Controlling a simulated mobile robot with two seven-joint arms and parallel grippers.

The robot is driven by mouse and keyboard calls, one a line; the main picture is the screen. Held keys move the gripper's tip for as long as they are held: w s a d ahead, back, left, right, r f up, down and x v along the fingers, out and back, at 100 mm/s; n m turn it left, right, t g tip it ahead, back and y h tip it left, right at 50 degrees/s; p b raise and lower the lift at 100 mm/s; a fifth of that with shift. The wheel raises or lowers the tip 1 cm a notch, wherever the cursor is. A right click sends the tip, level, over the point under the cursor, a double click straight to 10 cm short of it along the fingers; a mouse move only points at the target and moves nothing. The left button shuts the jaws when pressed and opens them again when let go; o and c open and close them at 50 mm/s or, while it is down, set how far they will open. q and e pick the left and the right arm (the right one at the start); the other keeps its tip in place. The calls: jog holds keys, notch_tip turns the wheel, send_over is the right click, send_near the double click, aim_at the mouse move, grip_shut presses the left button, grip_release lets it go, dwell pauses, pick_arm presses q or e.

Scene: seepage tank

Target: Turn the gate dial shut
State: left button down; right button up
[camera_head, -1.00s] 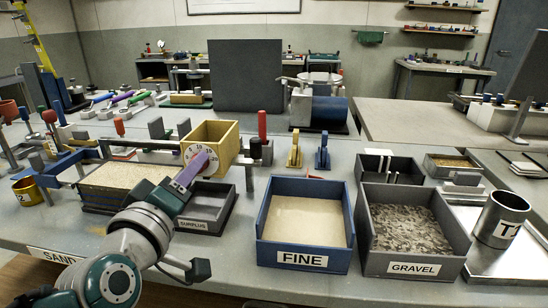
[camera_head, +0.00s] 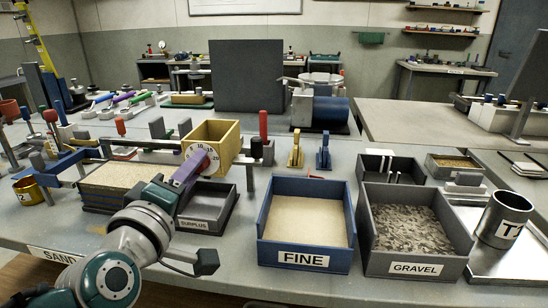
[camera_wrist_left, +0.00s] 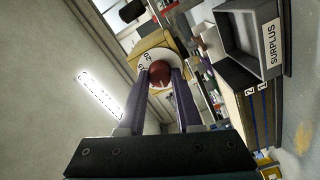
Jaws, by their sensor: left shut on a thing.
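The gate dial (camera_head: 204,153) is a white disc with black numbers on the front of a yellow box (camera_head: 226,141). My left gripper (camera_head: 190,171) reaches it from the front left, and its purple fingers cover the dial's lower left part. In the left wrist view, the two fingers close on a round dark red knob (camera_wrist_left: 160,73) at the middle of the white dial (camera_wrist_left: 146,59). The numbers are partly hidden, and I cannot read the setting for sure. My right gripper is not in view.
Below the dial are a sand-filled tray (camera_head: 116,174) and a grey SURPLUS bin (camera_head: 205,224). A blue FINE bin (camera_head: 301,259) and a grey GRAVEL bin (camera_head: 414,267) stand to the right. A red-handled lever (camera_head: 263,125) rises just right of the yellow box.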

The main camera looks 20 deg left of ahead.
pick_arm(q)
jog(key=c, duration=0.6)
grip_release()
jog(key=shift+s, duration=0.1)
jog(key=v, duration=0.9)
jog(key=shift+s+p, duration=0.35)
jog(key=shift+s, duration=0.05)
